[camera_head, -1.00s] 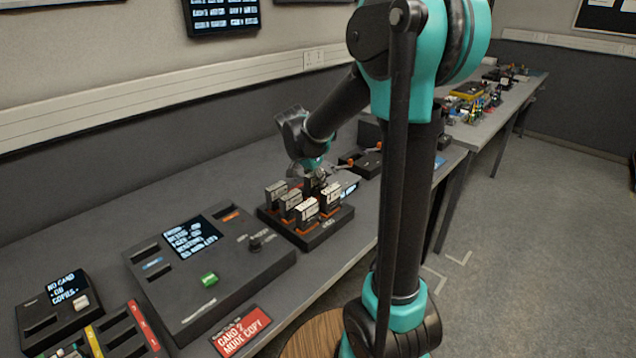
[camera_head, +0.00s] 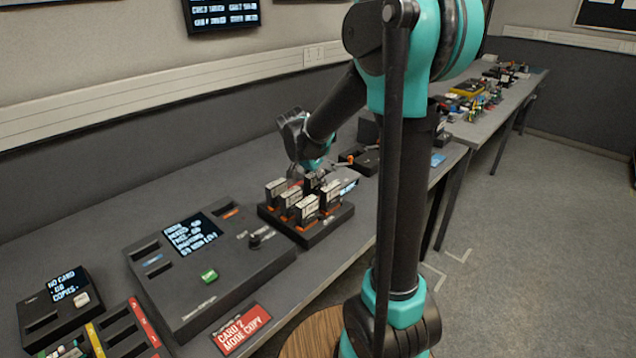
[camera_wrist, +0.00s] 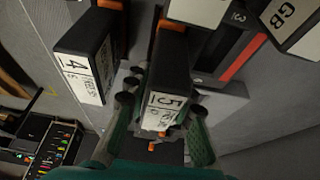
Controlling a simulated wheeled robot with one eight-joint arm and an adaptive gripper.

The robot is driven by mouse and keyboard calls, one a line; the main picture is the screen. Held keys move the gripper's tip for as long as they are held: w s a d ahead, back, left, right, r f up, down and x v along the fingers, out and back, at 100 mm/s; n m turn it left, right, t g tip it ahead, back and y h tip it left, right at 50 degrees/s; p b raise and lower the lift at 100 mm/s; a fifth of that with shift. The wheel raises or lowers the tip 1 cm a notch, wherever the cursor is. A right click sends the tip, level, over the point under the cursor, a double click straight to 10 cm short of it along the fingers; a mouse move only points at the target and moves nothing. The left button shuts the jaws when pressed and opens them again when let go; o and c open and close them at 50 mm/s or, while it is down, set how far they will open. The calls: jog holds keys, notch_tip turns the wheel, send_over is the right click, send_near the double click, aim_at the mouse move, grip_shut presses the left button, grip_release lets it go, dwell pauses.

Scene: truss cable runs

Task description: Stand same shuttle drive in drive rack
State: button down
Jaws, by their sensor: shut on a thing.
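My gripper (camera_wrist: 160,118) is shut on a dark shuttle drive with a white label reading 5 (camera_wrist: 166,90), one finger on each side of it. The black drive rack (camera_head: 318,238), with orange-marked slots, stands on the bench in the head view. The held drive is over the rack's back part; whether its lower end is seated in a slot is hidden. Several other drives stand upright in the rack, among them a drive labelled 4 (camera_wrist: 85,58) beside the held one in the wrist view. In the head view my gripper (camera_head: 314,176) is small and partly covers the held drive.
A large dark console with a screen (camera_head: 190,233) and green button lies left of the rack. A red card reading "CARD 2 MODE COPY" (camera_head: 243,328) lies at the bench's front edge. A smaller screened unit (camera_head: 62,292) is at lower left.

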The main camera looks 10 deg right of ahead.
jog(key=shift+f, duration=0.55)
dwell(0.5)
jog(key=c, duration=0.9)
grip_release()
jog(key=shift+r, duration=3.75)
